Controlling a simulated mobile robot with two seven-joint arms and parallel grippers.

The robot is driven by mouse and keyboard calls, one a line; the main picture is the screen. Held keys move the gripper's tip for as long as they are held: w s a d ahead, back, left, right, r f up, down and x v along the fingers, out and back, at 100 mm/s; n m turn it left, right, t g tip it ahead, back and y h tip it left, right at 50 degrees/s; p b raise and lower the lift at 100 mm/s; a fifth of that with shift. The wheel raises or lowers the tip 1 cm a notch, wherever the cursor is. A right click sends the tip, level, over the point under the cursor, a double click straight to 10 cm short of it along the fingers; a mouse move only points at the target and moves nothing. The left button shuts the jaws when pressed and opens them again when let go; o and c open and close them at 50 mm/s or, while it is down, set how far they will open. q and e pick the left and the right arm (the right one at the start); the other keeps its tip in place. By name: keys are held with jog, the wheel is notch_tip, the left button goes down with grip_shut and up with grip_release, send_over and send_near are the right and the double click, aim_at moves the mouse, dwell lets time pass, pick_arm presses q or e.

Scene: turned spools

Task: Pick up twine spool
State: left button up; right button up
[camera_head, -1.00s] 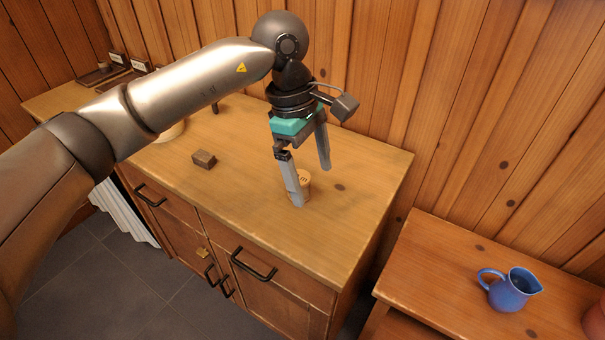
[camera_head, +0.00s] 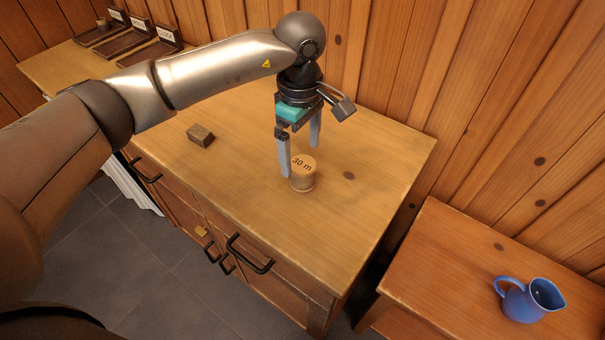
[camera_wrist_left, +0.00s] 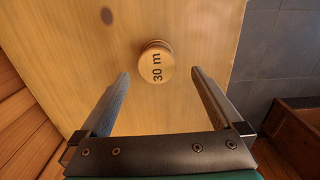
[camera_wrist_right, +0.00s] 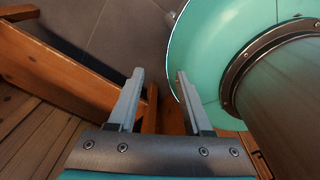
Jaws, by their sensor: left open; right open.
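The twine spool (camera_head: 303,175) is a small wooden spool with "30 m" on its pale top. It stands upright on the wooden cabinet top. My left gripper (camera_head: 299,160) is open and points down close behind and above the spool, with nothing in it. In the left wrist view the spool (camera_wrist_left: 156,66) lies ahead of the gap between the open fingers (camera_wrist_left: 160,80). My right gripper (camera_wrist_right: 160,78) is open and empty in the right wrist view, over the floor beside my own teal body; the head view does not show it.
A small dark block (camera_head: 200,135) lies on the cabinet top (camera_head: 240,185), left of the spool. Dark labelled trays (camera_head: 150,50) stand at the far left end. A blue jug (camera_head: 530,300) stands on a lower table at right. A plank wall rises behind.

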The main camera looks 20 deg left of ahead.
aim_at(302, 164)
pick_arm(q)
jog(key=shift+f, duration=0.45)
jog(key=f, duration=0.4)
jog(key=shift+w+d+f+b, duration=0.1)
jog(key=shift+w+f+b, duration=0.1)
jog(key=shift+f+b, duration=0.2)
jog(key=shift+r, duration=0.1)
pick_arm(e)
jog(key=shift+w+d+f, duration=0.2)
jog(key=shift+w+d, duration=0.05)
jog(key=shift+w, duration=0.2)
jog(key=shift+w+d+f, duration=0.2)
jog(key=shift+w, duration=0.2)
pick_arm(q)
jog(key=c, duration=1.4)
pick_arm(e)
jog(key=shift+w, duration=0.1)
pick_arm(q)
jog(key=shift+r, duration=0.15)
